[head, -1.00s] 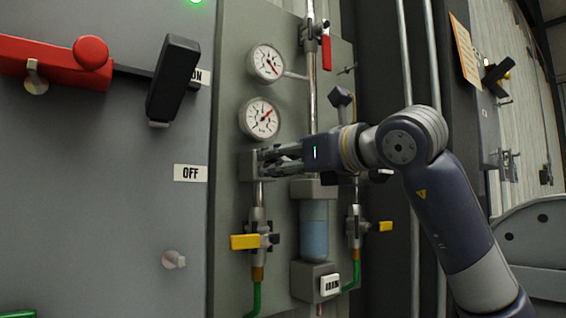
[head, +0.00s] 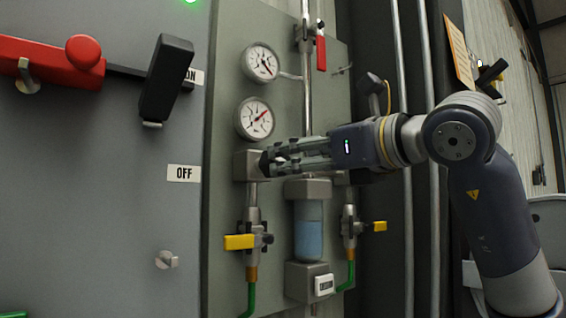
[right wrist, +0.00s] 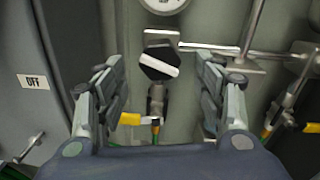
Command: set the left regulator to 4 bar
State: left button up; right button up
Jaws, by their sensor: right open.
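The left regulator (head: 244,166) is a grey block on the panel, below a round white gauge (head: 256,118) with a red needle pointing up and right. Its scale is too small to read. My right gripper (head: 273,160) is in front of this block and covers its knob in the head view. In the right wrist view the black hexagonal knob (right wrist: 155,68) with a white stripe lies ahead, between the two spread fingers of my right gripper (right wrist: 163,88) and apart from both. The lower edge of the gauge (right wrist: 163,4) shows above it. My left gripper is not in view.
A yellow valve handle (head: 239,242) is below the regulator, with a filter bowl (head: 309,230) to its right. A second gauge (head: 261,63) and a red lever (head: 321,53) are above. A grey cabinet with a red-and-black switch handle (head: 165,80) stands left.

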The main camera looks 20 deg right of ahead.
jog(key=v, duration=0.6)
jog(key=shift+w+a, duration=0.1)
dwell(0.3)
